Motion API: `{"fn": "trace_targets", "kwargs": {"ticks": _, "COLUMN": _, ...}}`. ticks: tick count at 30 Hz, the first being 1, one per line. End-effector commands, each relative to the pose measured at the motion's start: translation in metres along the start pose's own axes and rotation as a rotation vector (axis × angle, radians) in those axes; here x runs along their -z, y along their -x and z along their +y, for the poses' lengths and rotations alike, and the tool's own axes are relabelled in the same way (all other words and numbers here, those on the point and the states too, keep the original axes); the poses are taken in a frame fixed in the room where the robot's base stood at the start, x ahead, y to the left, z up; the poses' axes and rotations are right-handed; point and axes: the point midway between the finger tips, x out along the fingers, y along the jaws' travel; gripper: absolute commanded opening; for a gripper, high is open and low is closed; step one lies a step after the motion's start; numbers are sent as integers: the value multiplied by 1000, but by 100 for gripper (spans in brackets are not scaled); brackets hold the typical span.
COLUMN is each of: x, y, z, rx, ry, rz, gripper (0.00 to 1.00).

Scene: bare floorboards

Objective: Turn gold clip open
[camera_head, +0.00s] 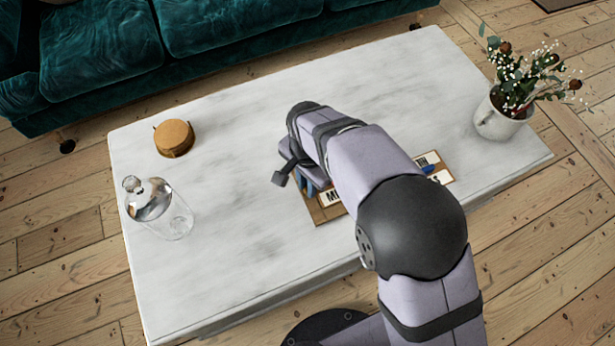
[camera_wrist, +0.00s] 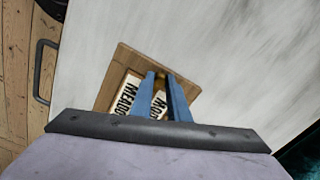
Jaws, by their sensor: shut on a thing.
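A brown wooden board (camera_head: 322,216) with white lettered cards lies on the marble table, mostly hidden by my arm in the head view. In the wrist view, the board (camera_wrist: 124,62) shows two cards, one reading "MEADOW" (camera_wrist: 126,94). A small gold clip (camera_wrist: 161,79) sits near the board's end between my blue fingertips. My gripper (camera_wrist: 160,76) is shut on the clip, down at the board. In the head view my gripper (camera_head: 308,187) is partly covered by its wrist, and the clip is hidden. How far the clip is turned cannot be told.
The white marble table (camera_head: 250,110) is largely clear. A green sofa (camera_head: 215,35) is behind.

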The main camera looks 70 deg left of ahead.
Motion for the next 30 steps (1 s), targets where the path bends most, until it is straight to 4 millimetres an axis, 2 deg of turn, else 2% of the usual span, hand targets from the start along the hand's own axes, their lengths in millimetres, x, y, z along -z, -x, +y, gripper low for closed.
{"fn": "trace_targets", "kwargs": {"ticks": 30, "x": 0, "y": 3, "z": 0, "rx": 0, "ry": 924, "rz": 0, "gripper": 0}}
